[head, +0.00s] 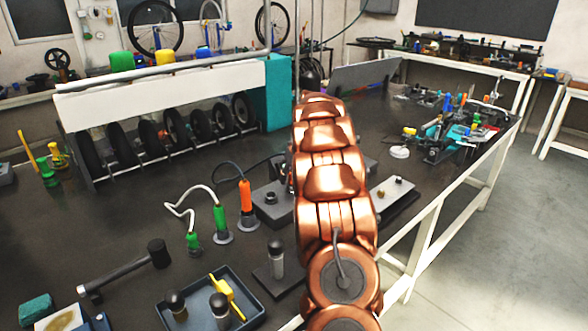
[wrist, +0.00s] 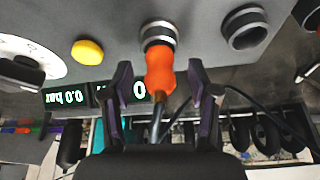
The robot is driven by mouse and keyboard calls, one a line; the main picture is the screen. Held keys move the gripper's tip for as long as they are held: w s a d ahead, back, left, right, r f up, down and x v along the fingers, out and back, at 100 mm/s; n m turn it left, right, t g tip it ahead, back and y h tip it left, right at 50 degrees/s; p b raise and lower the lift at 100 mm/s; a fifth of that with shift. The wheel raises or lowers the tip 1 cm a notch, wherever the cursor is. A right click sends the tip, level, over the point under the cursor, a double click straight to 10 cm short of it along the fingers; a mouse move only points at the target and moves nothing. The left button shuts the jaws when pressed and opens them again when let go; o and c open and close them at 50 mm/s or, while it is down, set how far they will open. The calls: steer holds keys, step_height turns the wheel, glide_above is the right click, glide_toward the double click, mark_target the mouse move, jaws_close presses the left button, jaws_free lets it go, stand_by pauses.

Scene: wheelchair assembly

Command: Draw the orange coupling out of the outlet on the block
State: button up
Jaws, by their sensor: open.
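In the wrist view the orange coupling (wrist: 160,72) sits in a round metal outlet (wrist: 157,36) on the grey block (wrist: 200,22). A dark hose (wrist: 156,122) runs from its near end. My gripper (wrist: 159,76) is open, with one dark finger on each side of the coupling and a visible gap on both sides. In the head view my copper arm hides the gripper and most of the block. An orange coupling-like piece (head: 245,195) stands upright in a grey base there; I cannot tell whether it is the same one.
The block also carries an empty outlet (wrist: 246,30), a yellow button (wrist: 88,51), a white dial (wrist: 28,58) and a lit display (wrist: 65,100). On the bench are a green coupling (head: 220,216), a tray (head: 247,297), a mallet (head: 157,254) and a wheel rack (head: 165,85).

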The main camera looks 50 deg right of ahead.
jaws_close()
stand_by(0.6)
steer(key=shift+r, duration=0.2)
steer(key=shift+r+p, duration=0.45)
steer(key=shift+r, duration=0.85)
steer(key=shift+r, duration=0.1)
steer(key=shift+r+p, duration=0.75)
steer(key=shift+r, duration=1.7)
